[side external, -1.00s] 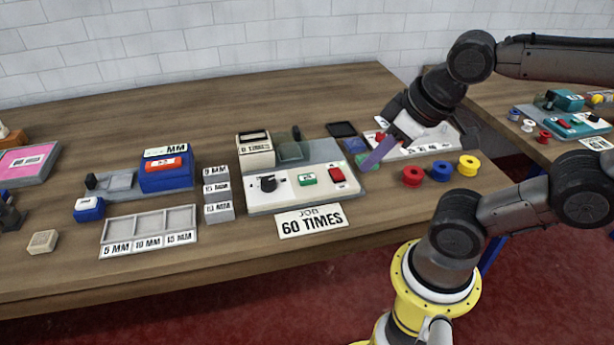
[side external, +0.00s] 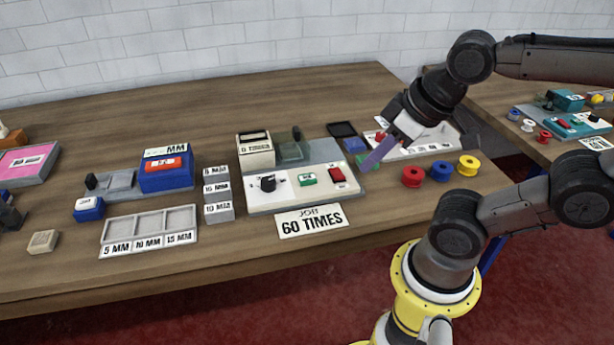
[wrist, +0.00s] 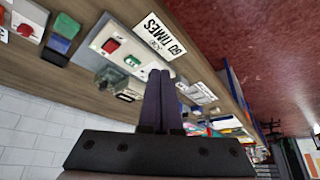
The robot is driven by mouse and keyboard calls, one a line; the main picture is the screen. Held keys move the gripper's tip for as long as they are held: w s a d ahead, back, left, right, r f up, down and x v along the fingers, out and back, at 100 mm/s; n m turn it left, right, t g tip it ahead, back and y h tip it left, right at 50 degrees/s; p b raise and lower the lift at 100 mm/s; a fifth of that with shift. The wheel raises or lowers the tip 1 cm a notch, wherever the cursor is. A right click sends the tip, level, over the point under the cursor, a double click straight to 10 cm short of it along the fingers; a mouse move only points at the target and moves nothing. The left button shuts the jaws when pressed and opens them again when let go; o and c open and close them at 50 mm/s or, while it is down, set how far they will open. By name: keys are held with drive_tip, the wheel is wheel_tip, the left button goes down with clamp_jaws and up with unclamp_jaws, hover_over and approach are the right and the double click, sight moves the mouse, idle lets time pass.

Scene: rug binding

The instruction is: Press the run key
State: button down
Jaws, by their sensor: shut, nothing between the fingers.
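A white control panel (side external: 288,198) lies on the bench with a black knob (side external: 268,183), a green key (side external: 308,180) and a red key (side external: 337,174). The key lettering is too small to read. The green key (wrist: 132,60) and red key (wrist: 110,46) also show in the wrist view. A card (side external: 312,220) in front reads "JOB 60 TIMES", and a counter box (side external: 256,156) behind reads "0 TIMES". My gripper (side external: 368,166) is shut and empty, its fingers pointing down-left at the panel's right end, apart from the keys. The closed fingertips show in the wrist view (wrist: 160,72).
Red (side external: 412,176), blue (side external: 441,170) and yellow (side external: 468,165) spools stand right of the panel. Grey labelled blocks (side external: 218,195) and a three-compartment tray (side external: 150,225) lie to its left. A clear guard-like part (side external: 290,150) stands behind the panel.

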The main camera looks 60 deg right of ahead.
drive_tip(key=w+d+r+t+h, duration=0.3)
drive_tip(key=w+d+r+t, duration=0.15)
drive_tip(key=w, duration=0.25)
drive_tip(key=n+y, duration=0.3)
drive_tip(key=n, duration=0.5)
hover_over(312, 179)
wheel_tip(312, 179, down, 9)
drive_tip(key=shift+d+r+g, duration=0.1)
drive_tip(key=shift+r+g, duration=0.1)
drive_tip(key=shift+g, duration=0.25)
drive_tip(key=shift+f, duration=4.4)
